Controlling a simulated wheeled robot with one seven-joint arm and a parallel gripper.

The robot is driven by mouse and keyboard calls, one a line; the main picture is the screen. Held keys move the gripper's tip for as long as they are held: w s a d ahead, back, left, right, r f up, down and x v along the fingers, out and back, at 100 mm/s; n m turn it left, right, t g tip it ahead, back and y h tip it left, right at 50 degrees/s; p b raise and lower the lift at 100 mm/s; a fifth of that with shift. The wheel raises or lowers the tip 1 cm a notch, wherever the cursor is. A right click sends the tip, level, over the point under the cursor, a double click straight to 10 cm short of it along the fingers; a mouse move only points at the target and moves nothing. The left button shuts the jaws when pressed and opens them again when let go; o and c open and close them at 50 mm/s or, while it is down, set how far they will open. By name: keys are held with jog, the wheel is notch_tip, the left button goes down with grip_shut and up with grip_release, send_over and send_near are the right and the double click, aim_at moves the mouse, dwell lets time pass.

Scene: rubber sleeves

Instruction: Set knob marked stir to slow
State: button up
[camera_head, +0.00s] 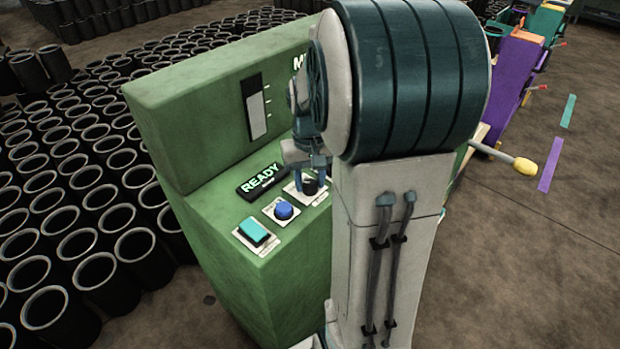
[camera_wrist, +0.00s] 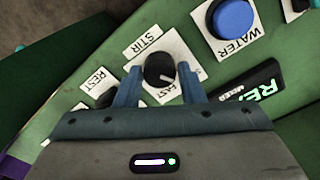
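The black stir knob (camera_wrist: 158,68) sits on a white plate marked STIR (camera_wrist: 148,40) in the wrist view, with a FAST label (camera_wrist: 165,93) below it. A short white pointer mark on the knob slants toward the lower right, near FAST. No slow label is readable; my gripper may hide it. My gripper (camera_wrist: 159,72) has one blue finger on either side of the knob, with visible gaps to it, so it looks open. In the head view my gripper (camera_head: 309,185) is over the knob on the sloping panel, and my arm hides part of the machine.
The green machine (camera_head: 215,125) has a READY display (camera_head: 262,180), a blue button (camera_head: 283,210) marked WATER (camera_wrist: 238,48), and a teal button (camera_head: 253,232). Many black sleeves (camera_head: 90,225) stand left; open floor lies right.

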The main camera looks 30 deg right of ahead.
aim_at(309, 183)
jog(key=shift+o, duration=1.2)
notch_tip(309, 183, up, 14)
jog(key=shift+f, duration=0.1)
